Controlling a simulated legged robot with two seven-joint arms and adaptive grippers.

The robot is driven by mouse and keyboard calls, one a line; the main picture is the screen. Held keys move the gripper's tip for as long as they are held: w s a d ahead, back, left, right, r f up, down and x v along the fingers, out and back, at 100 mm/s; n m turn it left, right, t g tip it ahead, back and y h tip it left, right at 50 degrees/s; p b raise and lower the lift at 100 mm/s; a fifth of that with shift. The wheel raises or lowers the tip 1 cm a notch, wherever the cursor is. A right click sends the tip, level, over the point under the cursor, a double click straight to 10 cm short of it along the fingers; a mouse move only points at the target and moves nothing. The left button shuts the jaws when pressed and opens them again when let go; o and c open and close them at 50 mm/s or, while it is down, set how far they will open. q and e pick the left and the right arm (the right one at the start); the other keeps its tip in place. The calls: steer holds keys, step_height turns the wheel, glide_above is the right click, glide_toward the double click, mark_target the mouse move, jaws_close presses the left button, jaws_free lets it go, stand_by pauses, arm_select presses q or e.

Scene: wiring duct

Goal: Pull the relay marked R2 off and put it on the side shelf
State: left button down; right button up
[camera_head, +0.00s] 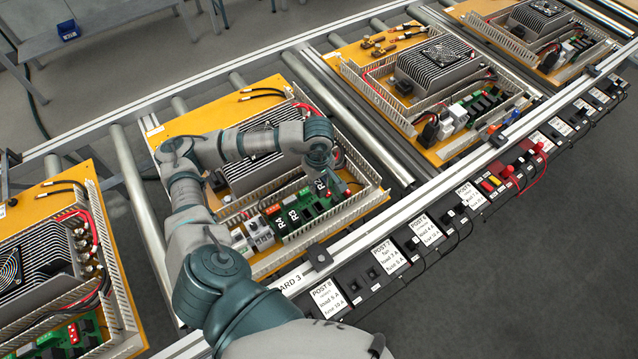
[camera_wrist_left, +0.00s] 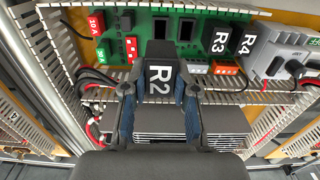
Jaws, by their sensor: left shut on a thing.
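The black relay marked R2 (camera_wrist_left: 160,80) is between the two fingers of my left gripper (camera_wrist_left: 158,108), which is shut on it. It appears large and close in the left wrist view, in front of the green circuit board (camera_wrist_left: 222,62). Two dark empty sockets (camera_wrist_left: 187,30) show on the board beside the relays R3 (camera_wrist_left: 220,38) and R4 (camera_wrist_left: 249,42), which are seated. In the head view my left gripper (camera_head: 333,190) is over the board, with R2 (camera_head: 320,187) partly hidden by it. I cannot make out a side shelf. My right gripper is not in view.
White slotted duct walls (camera_head: 345,208) surround the board on the orange panel (camera_head: 172,126). A finned heatsink (camera_head: 262,172) stands behind the relays. A metal rail (camera_head: 420,205) and black labelled posts (camera_head: 388,256) run along the front. Similar panels stand on both sides.

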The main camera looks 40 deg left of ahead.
mark_target(319, 183)
arm_select(q)
steer(key=shift+r, duration=0.1)
steer(key=shift+d+r+p, duration=0.1)
steer(key=shift+r+p, duration=0.45)
steer(key=shift+r, duration=0.4)
steer(key=shift+r+p, duration=0.5)
steer(key=shift+r, duration=0.45)
